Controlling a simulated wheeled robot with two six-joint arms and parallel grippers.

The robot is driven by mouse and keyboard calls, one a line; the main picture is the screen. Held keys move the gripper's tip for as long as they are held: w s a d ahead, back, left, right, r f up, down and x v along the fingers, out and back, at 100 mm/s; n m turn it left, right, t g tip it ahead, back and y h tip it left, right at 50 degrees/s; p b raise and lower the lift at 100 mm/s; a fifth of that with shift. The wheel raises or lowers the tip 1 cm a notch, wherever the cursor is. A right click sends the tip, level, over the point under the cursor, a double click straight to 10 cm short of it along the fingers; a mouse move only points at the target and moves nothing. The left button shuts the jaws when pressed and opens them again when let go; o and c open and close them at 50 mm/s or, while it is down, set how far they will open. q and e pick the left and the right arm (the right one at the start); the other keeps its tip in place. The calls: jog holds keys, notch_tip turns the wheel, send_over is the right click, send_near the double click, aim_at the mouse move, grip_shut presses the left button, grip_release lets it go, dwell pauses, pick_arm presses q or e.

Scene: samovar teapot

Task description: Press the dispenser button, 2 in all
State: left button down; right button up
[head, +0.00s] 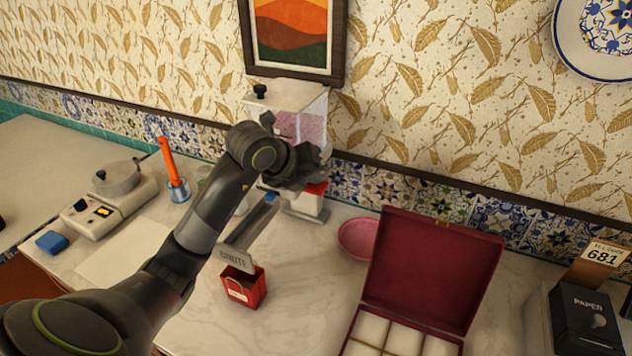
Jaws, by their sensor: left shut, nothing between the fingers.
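A dispenser (305,99) with a clear container of pinkish contents and a black lid knob stands against the back wall. A red part (317,188) shows low on its front; I cannot tell whether this is the button. My left gripper (314,177) is shut and empty in front of the dispenser, close to the red part. The gripper and wrist hide much of the dispenser's lower front, and I cannot tell whether they touch it. My right gripper is not in view.
A small red box (243,288) and a grey sign (236,259) are below my forearm. A pink bowl (356,238) and an open maroon box (430,268) stand to the right. A scale (110,207) and an orange-handled tool (167,160) are left.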

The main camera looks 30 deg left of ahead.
aim_at(313, 187)
pick_arm(q)
jog(key=shift+f+b, duration=0.45)
jog(key=shift+f, duration=0.15)
jog(key=shift+r, duration=0.15)
dwell(0.5)
jog(key=shift+r+p, duration=1.05)
jog(key=shift+r, duration=0.55)
notch_tip(313, 187, up, 5)
jog(key=p, duration=0.3)
jog(key=shift+f, duration=0.1)
dwell(1.9)
